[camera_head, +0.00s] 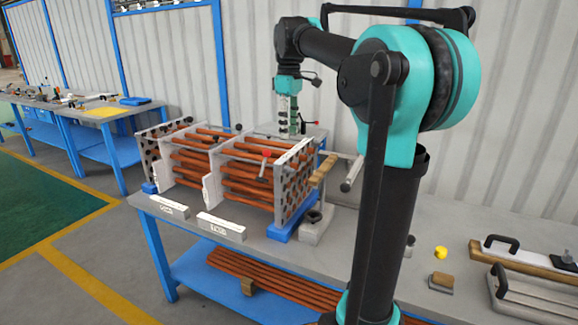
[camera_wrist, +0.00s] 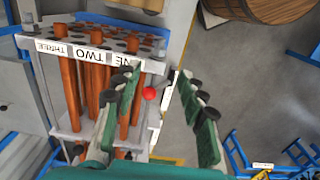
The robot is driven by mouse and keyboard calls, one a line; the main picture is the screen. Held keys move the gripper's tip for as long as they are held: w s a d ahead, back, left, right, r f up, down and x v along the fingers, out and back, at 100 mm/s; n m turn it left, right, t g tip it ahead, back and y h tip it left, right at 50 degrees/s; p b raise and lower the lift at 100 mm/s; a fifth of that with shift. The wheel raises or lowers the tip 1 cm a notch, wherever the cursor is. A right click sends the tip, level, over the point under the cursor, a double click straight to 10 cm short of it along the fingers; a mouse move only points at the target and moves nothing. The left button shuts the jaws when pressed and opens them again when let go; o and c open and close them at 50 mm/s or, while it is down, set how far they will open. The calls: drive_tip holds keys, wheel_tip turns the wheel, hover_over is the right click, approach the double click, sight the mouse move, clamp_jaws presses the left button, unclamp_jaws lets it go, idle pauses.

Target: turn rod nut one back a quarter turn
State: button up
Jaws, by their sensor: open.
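The tube bundle, with copper-coloured tubes (camera_head: 245,183) between grey end plates, stands on the bench. In the wrist view, a white label strip (camera_wrist: 88,52) reads THREE and TWO, then a partly covered word ending in NE. I cannot make out rod nut one. My gripper (camera_head: 290,130) points down above the bundle's far right part. The left finger overlaps the label's right end and some tubes. A red ball (camera_wrist: 149,93) shows beside the left finger.
Two pale labelled blocks (camera_head: 220,226) lie at the bench's front edge. A yellow piece (camera_head: 440,252) and handled plates (camera_head: 530,262) lie to the right. Copper rods (camera_head: 270,280) rest on the blue lower shelf. A wooden drum (camera_wrist: 262,8) stands on the floor.

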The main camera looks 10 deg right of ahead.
sight(287, 170)
wheel_tip(287, 170, down, 13)
drive_tip(key=shift+r, duration=0.15)
idle(0.4)
clamp_jaws()
